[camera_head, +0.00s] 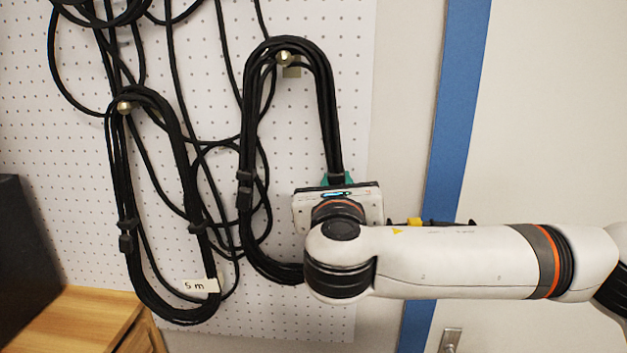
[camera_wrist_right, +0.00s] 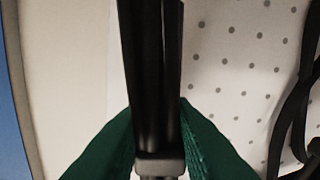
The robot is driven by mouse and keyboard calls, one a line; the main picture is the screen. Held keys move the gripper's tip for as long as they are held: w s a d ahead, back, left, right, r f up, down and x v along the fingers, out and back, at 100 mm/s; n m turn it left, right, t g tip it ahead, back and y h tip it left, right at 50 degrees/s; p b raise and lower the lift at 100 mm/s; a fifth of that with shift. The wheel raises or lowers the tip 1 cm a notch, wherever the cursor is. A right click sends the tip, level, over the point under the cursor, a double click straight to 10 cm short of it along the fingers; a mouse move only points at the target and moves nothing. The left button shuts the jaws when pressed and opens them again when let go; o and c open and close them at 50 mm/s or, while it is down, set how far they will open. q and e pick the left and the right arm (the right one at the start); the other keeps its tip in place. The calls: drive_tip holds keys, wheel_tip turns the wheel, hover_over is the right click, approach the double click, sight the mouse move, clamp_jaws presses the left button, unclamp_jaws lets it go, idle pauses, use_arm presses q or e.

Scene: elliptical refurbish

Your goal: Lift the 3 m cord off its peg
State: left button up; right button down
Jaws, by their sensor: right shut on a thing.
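A looped black cord bundle (camera_head: 247,140) hangs over a brass-coloured peg (camera_head: 284,58) on the right part of the pegboard. No 3 m tag shows on it; its lower right part is hidden behind my right gripper and arm. My right gripper (camera_head: 338,181) is shut on the right-hand strands of this bundle, below the peg. In the right wrist view the dark strands (camera_wrist_right: 150,70) run upright between the green fingers (camera_wrist_right: 158,150), with a tie band low between them. The bundle's top still rests over the peg. My left gripper is out of view.
Left of it, another black cord bundle (camera_head: 180,150) with a "5 m" tag (camera_head: 201,286) hangs on its own peg (camera_head: 124,107). Loose cords dangle between the two. A wooden cabinet (camera_head: 75,315) stands lower left. A blue strip (camera_head: 455,110) runs right of the pegboard (camera_head: 345,50).

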sight(339, 145)
drive_tip(key=shift+s+r+b, duration=0.1)
drive_tip(key=shift+r+b, duration=0.05)
drive_tip(key=shift+b, duration=0.25)
wheel_tip(339, 145, up, 6)
drive_tip(key=b, duration=0.3)
drive_tip(key=shift+s+r, duration=0.1)
drive_tip(key=s+b, duration=0.8)
drive_tip(key=s, duration=1.1)
drive_tip(key=shift+s+d+r+b, duration=0.25)
drive_tip(key=shift+s+d+b, duration=0.1)
drive_tip(key=shift+d, duration=0.05)
